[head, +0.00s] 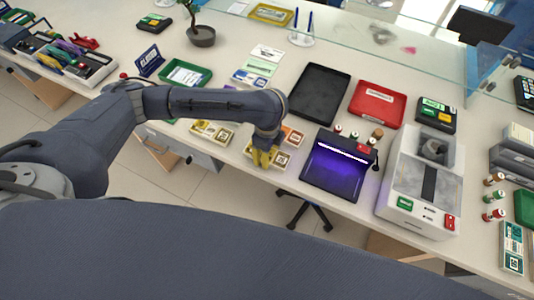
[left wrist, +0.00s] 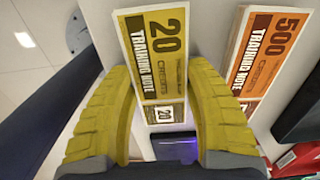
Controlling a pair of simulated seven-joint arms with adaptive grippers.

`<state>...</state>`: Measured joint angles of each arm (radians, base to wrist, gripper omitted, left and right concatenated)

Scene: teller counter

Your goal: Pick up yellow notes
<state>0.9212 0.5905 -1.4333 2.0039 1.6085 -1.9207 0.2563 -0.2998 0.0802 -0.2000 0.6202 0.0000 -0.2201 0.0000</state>
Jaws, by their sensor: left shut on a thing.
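The yellow notes are a stack marked "20 TRAINING NOTE" in the left wrist view (left wrist: 158,50). My left gripper (left wrist: 160,80) has its yellow ribbed fingers on either side of the stack and is shut on it. In the head view the left gripper (head: 263,157) points down at the counter's front edge, and the arm and fingers partly hide the stack. Whether the stack is clear of the counter cannot be told. My right gripper is not in view.
Orange "500" notes (left wrist: 265,50) lie just right of the held stack. More notes (head: 212,132) lie to the left on the counter. A purple-lit device (head: 335,180) stands close on the right. Behind are a black tray (head: 318,93) and red tray (head: 378,103).

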